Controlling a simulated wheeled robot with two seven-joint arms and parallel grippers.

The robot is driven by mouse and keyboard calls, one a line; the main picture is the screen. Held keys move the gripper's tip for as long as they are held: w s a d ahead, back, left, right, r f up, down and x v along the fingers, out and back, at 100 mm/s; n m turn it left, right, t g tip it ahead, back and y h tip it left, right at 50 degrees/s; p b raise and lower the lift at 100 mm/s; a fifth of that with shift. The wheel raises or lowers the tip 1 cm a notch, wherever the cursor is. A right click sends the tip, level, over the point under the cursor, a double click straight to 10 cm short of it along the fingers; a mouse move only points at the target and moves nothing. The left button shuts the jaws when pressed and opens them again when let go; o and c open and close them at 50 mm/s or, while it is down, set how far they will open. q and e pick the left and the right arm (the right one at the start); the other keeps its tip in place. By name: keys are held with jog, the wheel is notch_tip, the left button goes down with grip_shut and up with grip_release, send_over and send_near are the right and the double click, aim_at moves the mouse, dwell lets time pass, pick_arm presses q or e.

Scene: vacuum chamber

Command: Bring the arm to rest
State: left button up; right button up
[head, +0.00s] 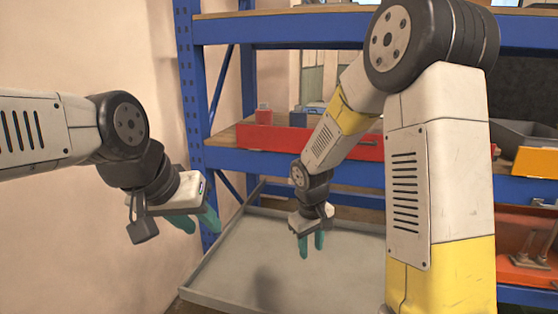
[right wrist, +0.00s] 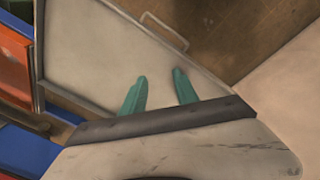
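My right arm reaches down in the middle of the head view. Its gripper (head: 311,242) points down over a grey tray-like surface (head: 235,262), with its two green fingers apart and nothing between them. The right wrist view shows the same open fingers (right wrist: 158,90) above the pale surface (right wrist: 95,60). My left arm comes in from the left, and its gripper (head: 196,221) hangs in free air beside the beige wall. Its green fingers look apart and hold nothing. Part of the left fingers is hidden behind the gripper body.
A blue shelf rack (head: 191,90) stands behind, with a red bin (head: 270,138) and a yellow bin (head: 536,162) on its middle shelf. The grey surface has a raised rim and looks bare. A handle (right wrist: 163,31) shows on its edge in the right wrist view.

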jog(key=s+d+r+m+t+y, duration=0.1)
jog(key=s+d+r+m+t, duration=0.1)
jog(key=s+r, duration=0.7)
jog(key=s+d+r+m+t+y, duration=0.2)
jog(key=s+d+r+m, duration=0.1)
jog(key=s+r, duration=0.5)
notch_tip(320, 180, up, 3)
jog(key=shift+s+d+r+m, duration=0.1)
jog(key=shift+s+d+m, duration=0.2)
jog(key=shift+s, duration=0.1)
